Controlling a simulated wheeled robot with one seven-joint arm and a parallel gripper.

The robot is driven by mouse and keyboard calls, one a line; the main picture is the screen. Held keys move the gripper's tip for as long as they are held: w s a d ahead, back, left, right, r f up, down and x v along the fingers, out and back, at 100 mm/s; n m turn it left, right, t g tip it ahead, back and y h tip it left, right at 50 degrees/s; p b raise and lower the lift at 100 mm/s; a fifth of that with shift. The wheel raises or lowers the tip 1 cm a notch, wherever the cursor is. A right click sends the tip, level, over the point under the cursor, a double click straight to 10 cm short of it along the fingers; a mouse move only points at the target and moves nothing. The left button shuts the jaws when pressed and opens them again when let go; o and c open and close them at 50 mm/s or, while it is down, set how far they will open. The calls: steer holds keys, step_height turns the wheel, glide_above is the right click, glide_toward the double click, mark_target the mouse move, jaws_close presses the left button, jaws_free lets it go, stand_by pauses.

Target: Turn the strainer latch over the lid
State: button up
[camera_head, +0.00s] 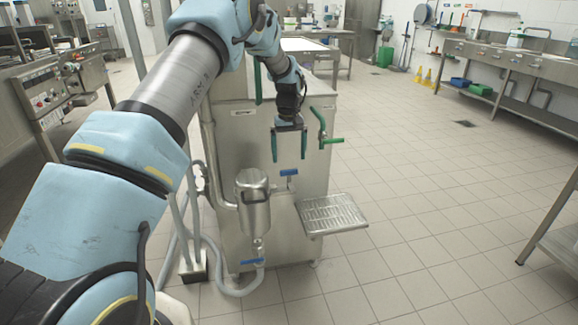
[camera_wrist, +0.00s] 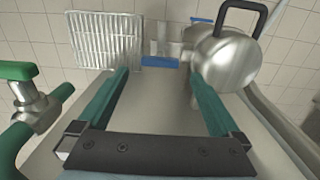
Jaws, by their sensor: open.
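The strainer (camera_head: 253,209) is a steel canister with a domed lid (camera_head: 252,178) on the front of the steel filler machine. Its latch (camera_wrist: 240,10) is a black squared loop. In the wrist view it stands out past the far side of the round lid (camera_wrist: 221,64), not across its top. In the head view a dark band at the canister's front appears to be the latch. My gripper (camera_head: 289,158) is open and empty, fingers pointing down, above and right of the strainer. In the wrist view its green fingers (camera_wrist: 157,82) are apart, left of the lid.
A slotted steel drip tray (camera_head: 333,213) juts out at the right and a green-handled valve (camera_head: 324,135) is above it. A blue-handled valve (camera_head: 289,173) is right of the strainer, another (camera_head: 252,262) below it. Hoses run at the left.

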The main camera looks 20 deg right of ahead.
mark_target(289, 170)
steer(key=shift+f+p, duration=0.35)
steer(key=shift+f, duration=2.25)
steer(key=c, duration=1.2)
steer(key=shift+c, duration=0.2)
